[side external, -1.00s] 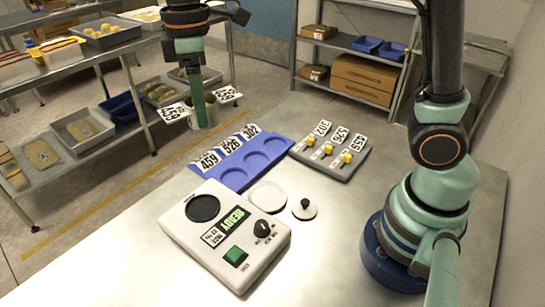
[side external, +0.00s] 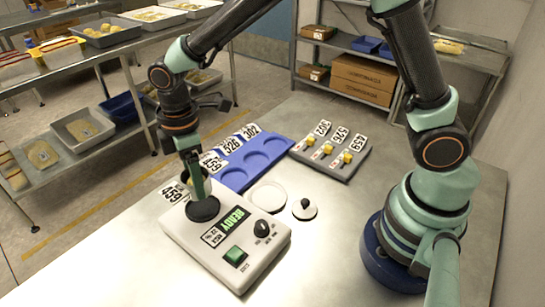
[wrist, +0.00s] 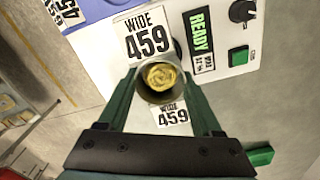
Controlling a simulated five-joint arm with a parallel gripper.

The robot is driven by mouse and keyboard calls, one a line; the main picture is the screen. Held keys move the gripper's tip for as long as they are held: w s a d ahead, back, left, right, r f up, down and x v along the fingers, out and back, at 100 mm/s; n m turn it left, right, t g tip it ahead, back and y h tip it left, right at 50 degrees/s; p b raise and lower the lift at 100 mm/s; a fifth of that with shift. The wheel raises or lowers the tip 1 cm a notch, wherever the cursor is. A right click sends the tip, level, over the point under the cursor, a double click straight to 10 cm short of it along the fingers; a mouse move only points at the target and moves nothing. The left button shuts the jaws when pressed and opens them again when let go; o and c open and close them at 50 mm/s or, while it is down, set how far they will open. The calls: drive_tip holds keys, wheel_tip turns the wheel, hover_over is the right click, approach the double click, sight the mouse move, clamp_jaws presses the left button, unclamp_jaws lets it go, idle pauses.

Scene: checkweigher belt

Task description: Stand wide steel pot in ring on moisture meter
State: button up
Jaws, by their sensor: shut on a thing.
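My gripper (side external: 196,178) is shut on the wide steel pot (wrist: 145,93), which has yellow contents and "WIDE 459" tags. In the side view the pot is mostly hidden behind the fingers, with a 459 tag showing beside it. The moisture meter (side external: 258,258) is a white box with a green READY display, a black knob and a green button. Its dark round ring (side external: 205,211) is just below my fingertips. In the wrist view the pot and tag cover most of the ring. I cannot tell whether the pot touches it.
A blue tray (side external: 236,178) with round wells and number tags lies behind the meter. A grey holder (side external: 338,172) with yellow-knobbed pieces stands right of it. A white disc (side external: 268,198) and a black-knobbed lid (side external: 305,209) lie beside the meter. The front right table is clear.

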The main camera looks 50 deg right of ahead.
sight(202, 208)
drive_tip(key=shift+f, duration=2.7)
drive_tip(key=shift+f, duration=0.15)
drive_tip(key=o, duration=1.5)
wheel_tip(202, 208, up, 12)
drive_tip(key=shift+r, duration=0.1)
drive_tip(key=s+d+r+m+t, duration=0.2)
drive_tip(key=s+d+r+m, duration=0.2)
drive_tip(key=d, duration=0.5)
drive_tip(key=s+d+r+m+t, duration=0.3)
drive_tip(key=s+d+m, duration=0.3)
drive_tip(key=d+m, duration=0.3)
drive_tip(key=shift+d+r+m+t, duration=0.3)
drive_tip(key=shift+d+r, duration=0.05)
